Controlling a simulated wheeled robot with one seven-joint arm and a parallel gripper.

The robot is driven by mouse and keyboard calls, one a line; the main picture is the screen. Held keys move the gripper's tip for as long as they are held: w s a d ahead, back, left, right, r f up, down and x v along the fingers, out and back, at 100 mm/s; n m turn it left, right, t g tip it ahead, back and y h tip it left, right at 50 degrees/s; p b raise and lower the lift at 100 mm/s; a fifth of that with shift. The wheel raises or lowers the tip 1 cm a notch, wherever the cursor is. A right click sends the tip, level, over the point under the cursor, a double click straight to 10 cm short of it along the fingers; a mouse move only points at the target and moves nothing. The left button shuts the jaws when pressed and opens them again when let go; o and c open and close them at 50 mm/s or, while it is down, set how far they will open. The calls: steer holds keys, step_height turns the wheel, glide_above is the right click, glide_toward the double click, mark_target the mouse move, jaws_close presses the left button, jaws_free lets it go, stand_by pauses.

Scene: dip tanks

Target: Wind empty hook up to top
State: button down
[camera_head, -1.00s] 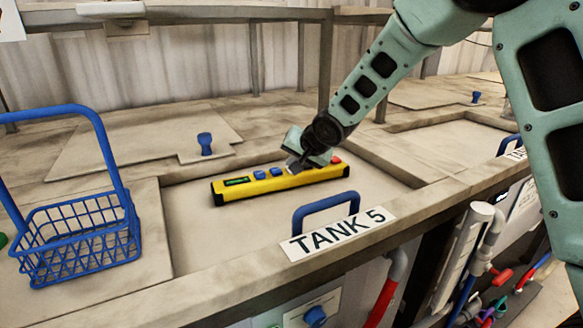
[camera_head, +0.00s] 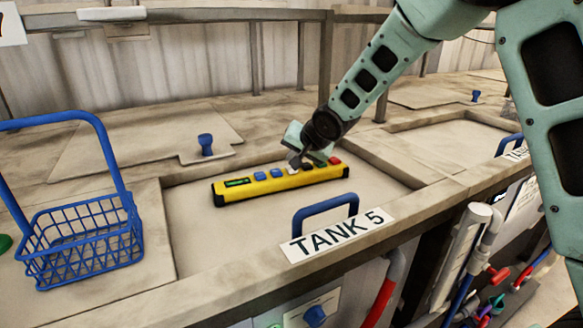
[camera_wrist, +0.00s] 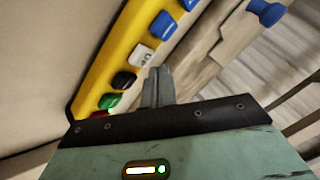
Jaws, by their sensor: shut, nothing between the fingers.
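A yellow control pendant (camera_head: 236,193) lies across the sunken top of tank 5. It has a small green display and a row of buttons. In the wrist view I see blue buttons (camera_wrist: 163,25), a white button (camera_wrist: 141,55) with short dark lettering, a black button (camera_wrist: 124,80), a green button (camera_wrist: 108,101) and a red button (camera_wrist: 98,115). My gripper (camera_head: 295,160) is shut and empty over the middle of the pendant, close to the white and black buttons. Its fingers (camera_wrist: 158,85) show beside these buttons; contact cannot be told. No hook is in view.
A blue wire basket (camera_head: 80,245) with a tall handle stands at the left. A blue handle (camera_head: 325,213) rises behind the TANK 5 label (camera_head: 338,236). A lid with a blue knob (camera_head: 205,144) lies behind the pendant. Pipes (camera_head: 470,260) are at the lower right.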

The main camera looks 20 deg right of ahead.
steer(key=shift+r+p, duration=2.3)
steer(key=shift+r, duration=0.3)
steer(key=shift+f, duration=0.1)
